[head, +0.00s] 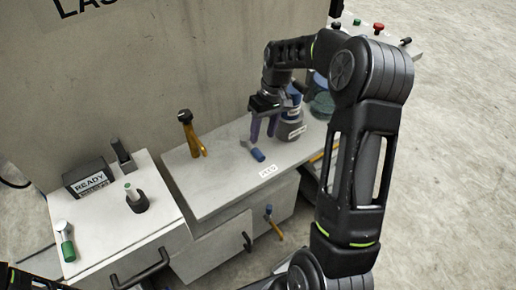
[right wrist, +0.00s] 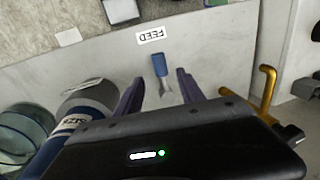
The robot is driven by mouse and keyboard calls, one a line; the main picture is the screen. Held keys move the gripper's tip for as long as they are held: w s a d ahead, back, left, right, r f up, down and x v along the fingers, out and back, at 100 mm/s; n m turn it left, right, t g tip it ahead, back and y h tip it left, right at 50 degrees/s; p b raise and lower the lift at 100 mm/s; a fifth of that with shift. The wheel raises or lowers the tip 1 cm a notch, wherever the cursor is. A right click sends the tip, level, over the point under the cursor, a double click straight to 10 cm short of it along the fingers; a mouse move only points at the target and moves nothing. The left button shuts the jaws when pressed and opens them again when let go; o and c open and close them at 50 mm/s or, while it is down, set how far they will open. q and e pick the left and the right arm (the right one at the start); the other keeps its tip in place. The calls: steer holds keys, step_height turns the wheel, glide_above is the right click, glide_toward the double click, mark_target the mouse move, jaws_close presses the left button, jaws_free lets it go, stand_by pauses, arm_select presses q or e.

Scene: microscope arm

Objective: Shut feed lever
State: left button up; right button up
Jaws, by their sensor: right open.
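The feed lever (head: 257,154) has a blue handle and a grey metal shank. It lies on the grey bench top behind a white FEED label (head: 267,170). In the right wrist view the lever (right wrist: 160,66) points its blue end toward the label (right wrist: 150,35). My right gripper (head: 264,132) is open, with purple fingers pointing down above the bench near the lever. In the right wrist view, the lever's shank shows between the two fingertips (right wrist: 160,80), with nothing held. Whether they touch it I cannot tell. My left gripper is out of view.
A blue-and-grey bottle (head: 291,126) and a teal glass jar (head: 322,106) stand close beside the right gripper. Another lever (head: 272,222) is on the bench front.

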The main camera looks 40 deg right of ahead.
mark_target(259, 152)
steer(key=f, duration=0.2)
steer(key=a+f, duration=0.1)
steer(key=f, duration=0.4)
steer(key=shift+a+f+p, duration=0.25)
steer(key=shift+p, duration=0.15)
jaws_close()
stand_by(1.1)
